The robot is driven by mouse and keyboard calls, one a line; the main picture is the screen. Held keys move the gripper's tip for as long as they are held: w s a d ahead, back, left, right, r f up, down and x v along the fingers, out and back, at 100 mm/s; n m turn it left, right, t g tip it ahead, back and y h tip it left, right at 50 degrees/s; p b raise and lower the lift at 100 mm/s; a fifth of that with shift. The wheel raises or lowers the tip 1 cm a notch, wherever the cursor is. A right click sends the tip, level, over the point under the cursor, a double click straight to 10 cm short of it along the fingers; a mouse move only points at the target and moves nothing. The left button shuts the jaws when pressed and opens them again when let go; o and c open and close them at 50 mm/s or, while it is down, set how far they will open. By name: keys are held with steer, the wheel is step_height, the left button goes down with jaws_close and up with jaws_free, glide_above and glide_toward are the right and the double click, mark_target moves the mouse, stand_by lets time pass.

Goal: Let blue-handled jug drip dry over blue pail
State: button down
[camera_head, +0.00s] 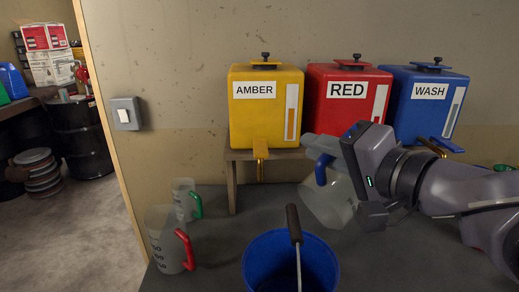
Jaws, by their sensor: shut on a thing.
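The blue-handled jug (331,203) is clear and tilted, held above the table at the right of centre. Its blue handle (321,170) is at my gripper (328,160), which is shut on it; the gripper body partly hides the jug. The blue pail (260,262) stands at the bottom centre, cut off by the frame edge. The jug appears up and to the right of the pail, apart from it in the picture. I cannot tell whether its mouth is over the pail. No drops are visible. A dark-handled rod (294,224) sticks up from the pail.
A red-handled jug (163,240) and a green-handled jug (184,200) stand left of the pail. Amber (266,118), red (330,122) and blue wash (412,115) dispensers stand on a wooden shelf (232,188) behind. Their taps stick out forward.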

steer(key=shift+s+a+f+n+b, duration=0.1)
steer(key=shift+s+a+n+b, duration=0.3)
steer(key=shift+b, duration=0.45)
steer(key=shift+s+a+f+n+b, duration=0.15)
steer(key=shift+a+n+b, duration=0.25)
steer(key=shift+b, duration=0.4)
steer(key=shift+s+a+b, duration=0.15)
steer(key=shift+a+b, duration=0.1)
steer(key=shift+b, duration=0.15)
steer(key=shift+s+a+r+n+t+b, duration=0.2)
steer(key=shift+s+a+r+n, duration=0.1)
steer(key=shift+a+n, duration=0.15)
steer(key=shift+s+a+r+n+t+b, duration=0.15)
steer(key=shift+s+a+r+n+t, duration=0.05)
steer(key=shift+s+a+n, duration=0.2)
steer(key=shift+w, duration=0.15)
